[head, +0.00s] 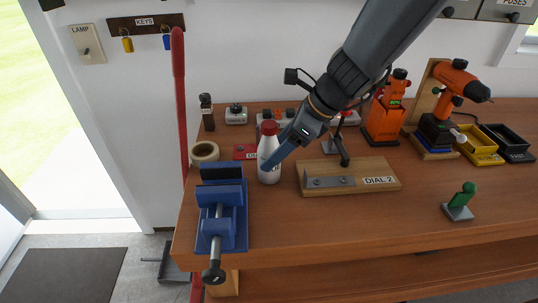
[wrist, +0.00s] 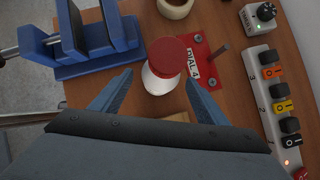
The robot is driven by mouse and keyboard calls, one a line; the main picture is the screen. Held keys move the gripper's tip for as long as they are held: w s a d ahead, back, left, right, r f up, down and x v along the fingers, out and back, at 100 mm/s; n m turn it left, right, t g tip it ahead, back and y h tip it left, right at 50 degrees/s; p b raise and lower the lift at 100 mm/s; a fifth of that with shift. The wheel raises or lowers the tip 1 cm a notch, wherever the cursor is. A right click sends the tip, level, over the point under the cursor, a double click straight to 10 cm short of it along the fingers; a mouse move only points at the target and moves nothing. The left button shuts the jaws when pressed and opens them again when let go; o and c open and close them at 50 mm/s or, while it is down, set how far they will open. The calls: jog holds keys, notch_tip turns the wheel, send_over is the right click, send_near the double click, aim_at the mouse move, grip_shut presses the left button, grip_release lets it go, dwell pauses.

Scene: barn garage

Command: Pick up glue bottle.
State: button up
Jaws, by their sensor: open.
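The glue bottle (head: 268,172) is white with a red cap and stands upright on the wooden workbench, just behind and right of the blue vise. In the wrist view the bottle (wrist: 156,84) shows from above, red cap toward the top. My gripper (head: 273,160) reaches down from the upper right, and one blue finger covers part of the bottle in the head view. In the wrist view my gripper (wrist: 159,78) is open, its fingertips on either side of the bottle's lower white part, with visible gaps. The bottle is not held.
The blue vise (head: 222,215) stands in front left. The DIAL 2 board (head: 380,168) is to the right. A tape roll (head: 204,152) and the red DIAL 4 plate (wrist: 196,62) are close by. A switch strip (wrist: 270,100) lies right.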

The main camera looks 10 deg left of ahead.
jog(key=x, duration=0.4)
jog(key=shift+f, duration=0.15)
jog(key=c, duration=1.4)
